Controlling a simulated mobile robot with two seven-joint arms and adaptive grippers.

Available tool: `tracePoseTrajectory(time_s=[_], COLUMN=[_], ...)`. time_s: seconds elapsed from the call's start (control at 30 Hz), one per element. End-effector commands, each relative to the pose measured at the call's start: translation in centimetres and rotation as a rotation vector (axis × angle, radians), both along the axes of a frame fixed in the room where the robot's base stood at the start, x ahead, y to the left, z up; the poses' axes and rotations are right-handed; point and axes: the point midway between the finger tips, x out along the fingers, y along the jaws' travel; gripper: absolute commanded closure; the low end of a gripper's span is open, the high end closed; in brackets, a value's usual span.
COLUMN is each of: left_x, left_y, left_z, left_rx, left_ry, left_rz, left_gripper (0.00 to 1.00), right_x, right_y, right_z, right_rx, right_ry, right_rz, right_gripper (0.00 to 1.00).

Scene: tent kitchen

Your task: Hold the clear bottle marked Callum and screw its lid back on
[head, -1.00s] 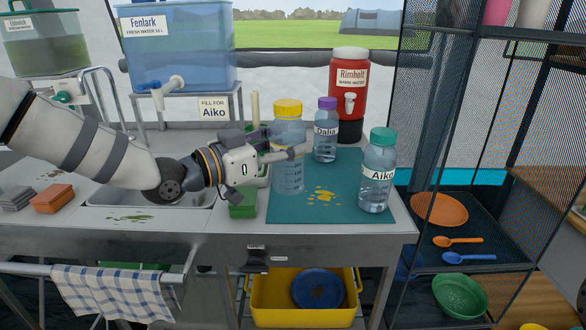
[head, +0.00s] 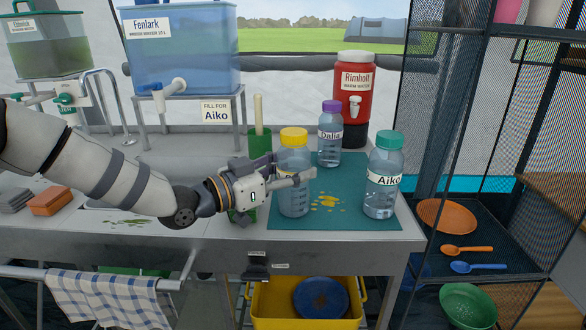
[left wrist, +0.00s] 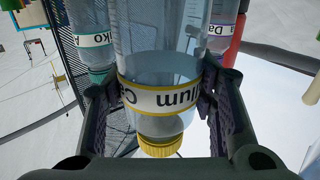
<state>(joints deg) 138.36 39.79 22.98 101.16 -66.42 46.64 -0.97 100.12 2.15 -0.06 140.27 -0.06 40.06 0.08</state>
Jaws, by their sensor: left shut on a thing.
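The clear bottle marked Callum (head: 293,201) stands upright at the left part of the teal mat (head: 345,218). It holds some clear liquid. A yellow lid (head: 294,137) sits on its top; how tightly it is screwed I cannot tell. My left gripper (head: 292,180) is shut around the bottle's body from the left. In the left wrist view the bottle (left wrist: 165,50) appears upside down between both fingers, with its Callum label (left wrist: 165,98) and yellow lid (left wrist: 161,146) showing. My right gripper is not in view.
The Aiko bottle (head: 381,200) with a green lid stands at the mat's right, and the Dalia bottle (head: 329,150) with a purple lid behind. A red Rimholt dispenser (head: 369,85) stands at the back. Yellow splashes (head: 327,202) mark the mat. A green brush holder (head: 260,145) is left.

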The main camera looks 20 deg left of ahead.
Motion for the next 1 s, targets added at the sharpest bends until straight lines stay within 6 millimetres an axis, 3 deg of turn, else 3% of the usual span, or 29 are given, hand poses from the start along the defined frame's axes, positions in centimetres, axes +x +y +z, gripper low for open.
tracePoseTrajectory(time_s=[0.2,0.23,0.3,0.7,1.0], left_x=[0.0,0.0,0.0,-0.3,-5.8], left_y=[0.0,0.0,0.0,0.3,4.3], left_z=[-0.4,-0.4,-0.3,0.3,0.8], left_rx=[0.0,0.0,0.0,0.0,-0.002], left_ry=[0.0,0.0,0.0,-0.002,-0.009], left_rz=[0.0,0.0,0.0,0.001,0.003], left_gripper=[1.0,0.44,0.29,0.29,0.29], right_x=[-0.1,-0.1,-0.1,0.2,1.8], right_y=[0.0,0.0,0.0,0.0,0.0], right_z=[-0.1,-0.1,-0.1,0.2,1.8], right_rx=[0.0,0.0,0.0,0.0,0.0], right_ry=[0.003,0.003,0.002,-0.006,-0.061], right_rz=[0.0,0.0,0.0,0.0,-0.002], right_gripper=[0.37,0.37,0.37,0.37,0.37])
